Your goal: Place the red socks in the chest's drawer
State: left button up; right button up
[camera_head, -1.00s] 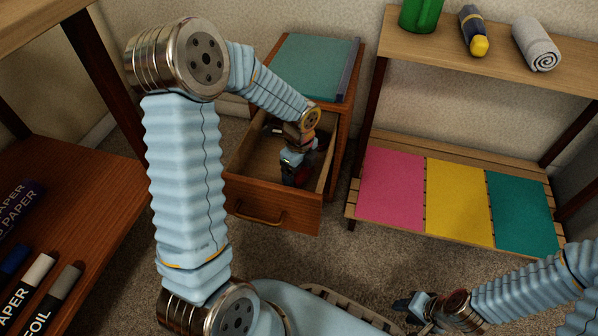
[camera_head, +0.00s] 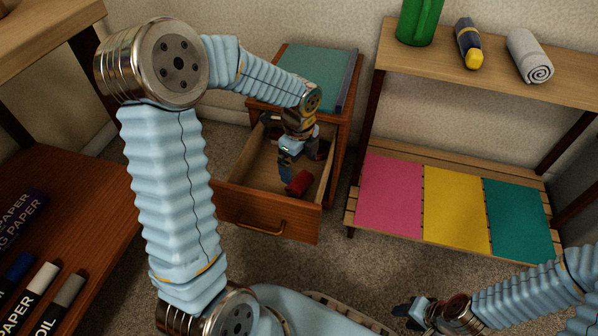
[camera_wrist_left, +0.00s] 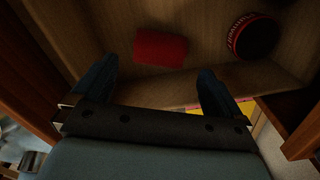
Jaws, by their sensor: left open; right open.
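The chest's drawer (camera_head: 240,207) is pulled open beneath the chest's top. The red socks (camera_head: 299,183), a small red roll, lie on the drawer floor near its front right. They also show in the left wrist view (camera_wrist_left: 160,48), beyond the fingers and apart from them. My left gripper (camera_head: 300,165) is open and empty over the drawer, its fingers pointing down; in the left wrist view both fingers (camera_wrist_left: 155,82) stand wide apart. My right gripper (camera_head: 403,312) is open at the lower right, far from the drawer.
A round black-and-red object (camera_wrist_left: 252,35) also lies in the drawer. A teal book (camera_head: 305,70) rests on the chest.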

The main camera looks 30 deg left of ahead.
aim_at(299, 178)
pick_arm(q)
notch_tip(299, 178, up, 4)
jog(key=shift+r+p, duration=0.15)
jog(key=shift+p, duration=0.15)
